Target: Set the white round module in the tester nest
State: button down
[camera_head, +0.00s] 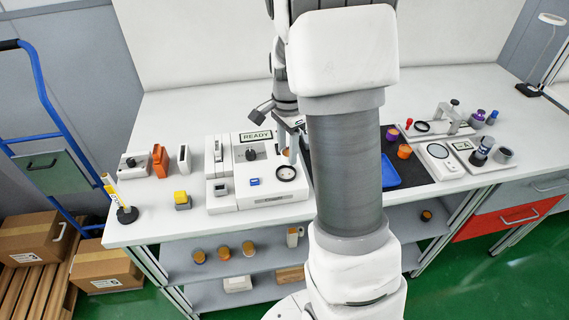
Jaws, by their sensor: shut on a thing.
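The tester is a white box with a READY display (255,136), a dark knob and a blue button. Its nest (287,173) is a dark-rimmed round recess at the front right of the tester. My gripper (291,142) is above and just behind the nest, pointing down. It is shut on a small pale piece, which I take to be the white round module (291,155). The piece is small and partly covered by the fingers. I cannot tell whether it touches the nest.
My arm hides the bench right of the tester. A blue tray (390,172) lies on a black mat. A white scale (438,156) stands right. Several jars sit on the shelf below.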

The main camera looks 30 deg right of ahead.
aim_at(285, 156)
jog(key=shift+a+f, duration=0.4)
jog(key=shift+a, duration=0.05)
jog(key=shift+f, duration=1.85)
jog(key=shift+f+b, duration=0.1)
jog(key=shift+b, duration=0.2)
jog(key=shift+f, duration=0.15)
jog(key=shift+c, duration=1.9)
grip_release()
